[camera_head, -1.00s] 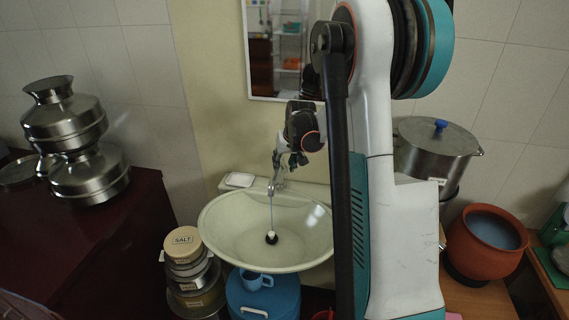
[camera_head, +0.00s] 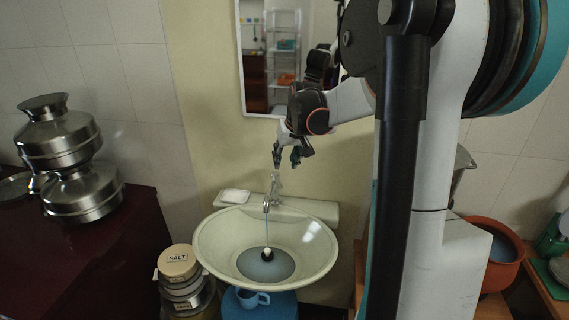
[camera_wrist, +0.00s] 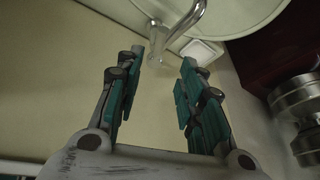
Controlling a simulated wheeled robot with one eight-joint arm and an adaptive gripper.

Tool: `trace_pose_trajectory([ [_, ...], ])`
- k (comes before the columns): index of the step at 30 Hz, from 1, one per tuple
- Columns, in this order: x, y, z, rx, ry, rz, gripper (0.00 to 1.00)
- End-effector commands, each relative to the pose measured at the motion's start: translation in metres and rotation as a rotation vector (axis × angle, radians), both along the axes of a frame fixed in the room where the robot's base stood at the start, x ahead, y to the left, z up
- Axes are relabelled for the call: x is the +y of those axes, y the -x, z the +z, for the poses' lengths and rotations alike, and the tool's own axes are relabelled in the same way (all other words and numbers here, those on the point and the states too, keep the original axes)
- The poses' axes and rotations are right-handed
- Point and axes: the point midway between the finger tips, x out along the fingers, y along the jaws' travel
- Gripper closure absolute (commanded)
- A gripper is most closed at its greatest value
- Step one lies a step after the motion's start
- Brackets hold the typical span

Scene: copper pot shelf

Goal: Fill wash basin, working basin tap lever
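The wash basin (camera_head: 213,248) is a pale bowl on the wall. Its chrome tap (camera_head: 268,204) stands at the back rim. A thin stream of water falls from the spout. A small pool of water (camera_head: 285,264) lies in the bottom around the dark drain with a white piece on it. My gripper (camera_head: 287,160) is just above the tap, pointing down. In the wrist view my gripper (camera_wrist: 161,62) is open and empty. The tap (camera_wrist: 178,28) shows just beyond its fingertips, with its lever end (camera_wrist: 157,45) between them; contact cannot be told.
A white soap dish (camera_head: 235,196) sits at the back left of the basin. A mirror (camera_head: 270,60) hangs above. Stacked tins (camera_head: 180,265) and a blue container with a mug (camera_head: 250,298) stand below. Steel pots (camera_head: 75,160) are at left, a clay pot (camera_head: 505,262) at right.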

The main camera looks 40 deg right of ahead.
Motion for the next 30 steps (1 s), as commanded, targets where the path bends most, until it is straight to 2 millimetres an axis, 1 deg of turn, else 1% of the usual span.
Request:
trace_pose_trajectory([
  [6,0.0,0.0,0.001,0.0,0.0,0.0,0.65],
  [7,0.0,0.0,0.001,0.0,0.0,0.0,0.67],
  [8,0.0,0.0,0.0,0.0,-0.001,0.0,0.74],
  [9,0.0,0.0,-0.001,-0.005,-0.003,-0.002,0.83],
  [11,-0.001,0.0,-0.008,-0.02,-0.018,-0.008,0.96],
  [12,-0.001,-0.001,-0.015,-0.041,-0.035,-0.017,1.0],
  [14,-0.002,-0.003,-0.03,-0.091,-0.075,-0.037,1.0],
  [17,-0.003,-0.005,-0.06,-0.214,-0.169,-0.09,1.0],
  [18,-0.005,-0.005,-0.071,-0.276,-0.212,-0.118,1.0],
  [21,-0.01,0.0,-0.092,-0.434,-0.315,-0.193,1.0],
  [24,-0.018,0.01,-0.105,-0.593,-0.409,-0.278,1.0],
  [26,-0.024,0.02,-0.109,-0.69,-0.463,-0.333,1.0],
  [30,-0.04,0.05,-0.112,-0.898,-0.569,-0.46,1.0],
])
